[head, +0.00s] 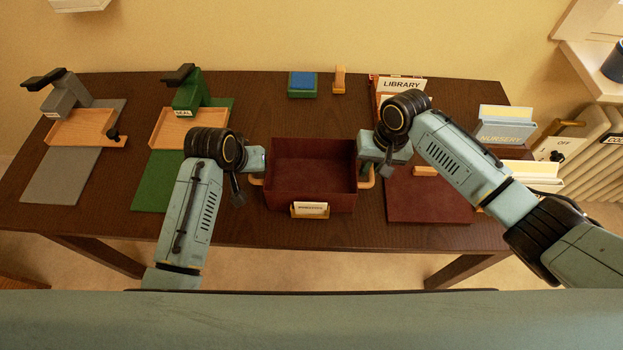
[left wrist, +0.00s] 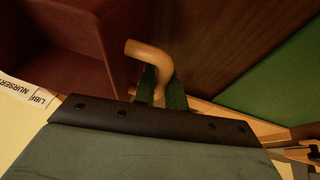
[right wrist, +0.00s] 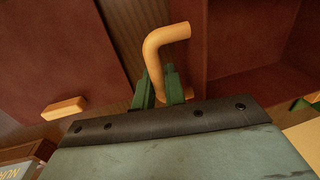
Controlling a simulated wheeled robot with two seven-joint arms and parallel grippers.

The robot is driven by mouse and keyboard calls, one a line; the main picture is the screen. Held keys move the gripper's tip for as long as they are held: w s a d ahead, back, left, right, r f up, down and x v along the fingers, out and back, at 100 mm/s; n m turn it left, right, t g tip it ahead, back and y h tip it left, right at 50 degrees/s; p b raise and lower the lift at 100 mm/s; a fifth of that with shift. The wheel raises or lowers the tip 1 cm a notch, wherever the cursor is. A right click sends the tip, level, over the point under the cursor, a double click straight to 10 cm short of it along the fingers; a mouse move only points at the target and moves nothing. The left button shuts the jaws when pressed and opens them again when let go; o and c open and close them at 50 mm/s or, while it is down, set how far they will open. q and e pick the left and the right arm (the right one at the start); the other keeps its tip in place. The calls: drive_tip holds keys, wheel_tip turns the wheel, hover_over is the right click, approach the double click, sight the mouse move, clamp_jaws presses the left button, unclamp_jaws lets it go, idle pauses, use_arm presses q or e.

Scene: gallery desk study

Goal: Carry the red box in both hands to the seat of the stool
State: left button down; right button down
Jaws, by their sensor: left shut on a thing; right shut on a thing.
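The red box (head: 312,165) is open-topped, looks empty, and is at the middle of the dark desk near its front edge. A wooden handle sticks out on each side, and a white label is on its front. My left gripper (head: 258,166) is shut on the left handle, which shows in the left wrist view (left wrist: 148,55). My right gripper (head: 364,164) is shut on the right handle, which shows in the right wrist view (right wrist: 160,45). I cannot tell whether the box touches the desk. No stool is in view.
On the desk (head: 300,232), a grey press (head: 68,98) and a green press (head: 190,98) stand left, with a blue-topped pad (head: 302,84) behind. A dark red board (head: 428,198) lies right of the box. Card holders labelled LIBRARY (head: 402,85) and NURSERY (head: 505,128) stand right.

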use_arm(q)
drive_tip(key=shift+r, duration=0.1)
use_arm(e)
drive_tip(key=shift+w+r, duration=0.1)
drive_tip(key=shift+r, duration=0.05)
